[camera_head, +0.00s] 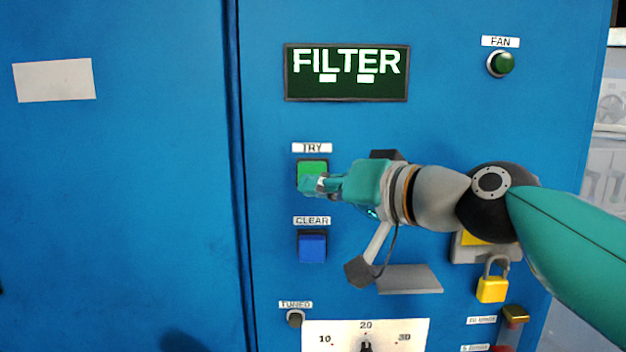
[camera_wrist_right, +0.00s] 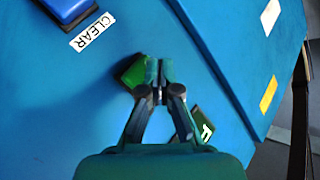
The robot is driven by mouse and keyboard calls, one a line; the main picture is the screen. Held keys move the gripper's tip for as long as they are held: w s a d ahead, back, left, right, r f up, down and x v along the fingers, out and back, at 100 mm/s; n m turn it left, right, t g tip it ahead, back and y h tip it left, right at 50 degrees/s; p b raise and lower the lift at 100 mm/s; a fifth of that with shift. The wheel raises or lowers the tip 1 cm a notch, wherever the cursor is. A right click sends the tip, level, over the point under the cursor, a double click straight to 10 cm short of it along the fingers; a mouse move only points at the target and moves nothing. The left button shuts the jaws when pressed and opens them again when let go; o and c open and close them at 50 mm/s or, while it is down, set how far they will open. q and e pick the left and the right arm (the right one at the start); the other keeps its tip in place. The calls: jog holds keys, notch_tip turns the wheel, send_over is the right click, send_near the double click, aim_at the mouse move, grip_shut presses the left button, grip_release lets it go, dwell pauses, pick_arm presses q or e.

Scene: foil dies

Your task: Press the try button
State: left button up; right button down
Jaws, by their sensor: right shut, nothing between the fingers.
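The green try button (camera_head: 312,166) sits on the blue panel under the TRY label (camera_head: 312,148). My right gripper (camera_head: 312,185) is shut and empty, with its fingertips over the lower part of the button in the head view. In the right wrist view the shut fingertips (camera_wrist_right: 159,66) overlap the right side of the green button (camera_wrist_right: 135,72). I cannot tell whether they touch it. My left gripper is not in view.
The blue CLEAR button (camera_head: 312,247) is just below the try button. A display (camera_head: 346,88) above reads FILTER.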

jog(key=shift+s, duration=0.1)
jog(key=s, duration=0.5)
jog(key=shift+b, duration=0.3)
dwell(0.5)
